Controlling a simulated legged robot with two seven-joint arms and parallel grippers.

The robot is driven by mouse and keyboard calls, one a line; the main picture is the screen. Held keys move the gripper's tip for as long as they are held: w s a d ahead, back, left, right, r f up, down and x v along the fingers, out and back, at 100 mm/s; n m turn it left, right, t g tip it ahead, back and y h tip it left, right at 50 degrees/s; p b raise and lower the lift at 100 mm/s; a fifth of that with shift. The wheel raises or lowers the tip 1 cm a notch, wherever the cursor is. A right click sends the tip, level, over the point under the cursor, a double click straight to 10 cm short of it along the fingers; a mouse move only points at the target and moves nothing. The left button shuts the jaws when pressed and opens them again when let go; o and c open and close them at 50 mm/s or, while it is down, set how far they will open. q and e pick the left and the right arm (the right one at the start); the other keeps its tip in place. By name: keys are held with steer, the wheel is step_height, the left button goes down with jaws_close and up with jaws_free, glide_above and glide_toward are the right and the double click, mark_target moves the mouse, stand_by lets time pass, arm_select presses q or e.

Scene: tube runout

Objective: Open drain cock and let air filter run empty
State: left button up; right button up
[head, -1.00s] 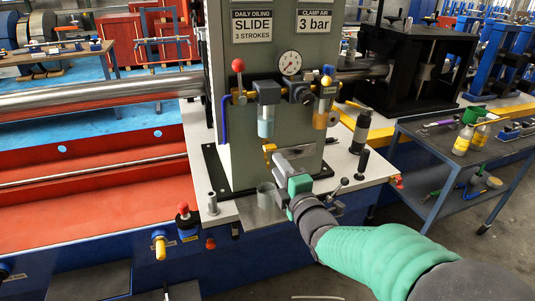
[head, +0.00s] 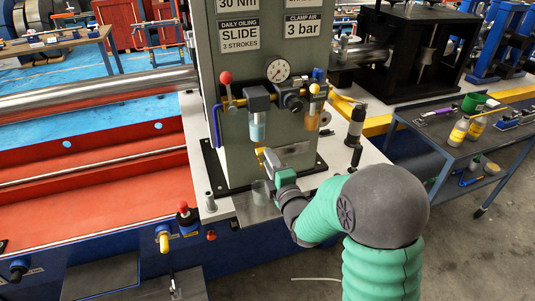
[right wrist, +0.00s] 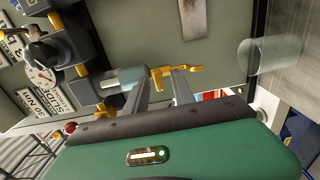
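The air filter (head: 257,124) hangs on the grey column, its clear bowl holding pale bluish liquid; the bowl also shows in the right wrist view (right wrist: 124,77). The yellow drain cock (right wrist: 160,78) sits below the bowl, its lever pointing right in the right wrist view. My right gripper (right wrist: 163,84) is open, its two fingers spread at the drain cock; I cannot tell whether they touch it. It also shows in the head view (head: 268,157). A clear cup (head: 261,191) stands on the plate below the filter. My left gripper is out of view.
A pressure gauge (head: 278,70), a regulator and an amber oiler (head: 313,112) sit beside the filter. A black bottle (head: 356,127) stands on the white ledge right of the column. A side table (head: 464,150) with yellow bottles is at right.

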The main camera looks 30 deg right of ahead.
steer(key=shift+w+a+r, duration=0.25)
steer(key=shift+w+a, duration=0.2)
steer(key=shift+a, duration=0.05)
steer(key=shift+w+a+r, duration=0.25)
steer(key=shift+w+a, duration=0.15)
steer(key=shift+a, duration=0.05)
steer(key=shift+d+f, duration=0.15)
steer(key=shift+d, duration=0.25)
steer(key=shift+w+a, duration=0.1)
steer(key=shift+a, duration=0.05)
jaws_close()
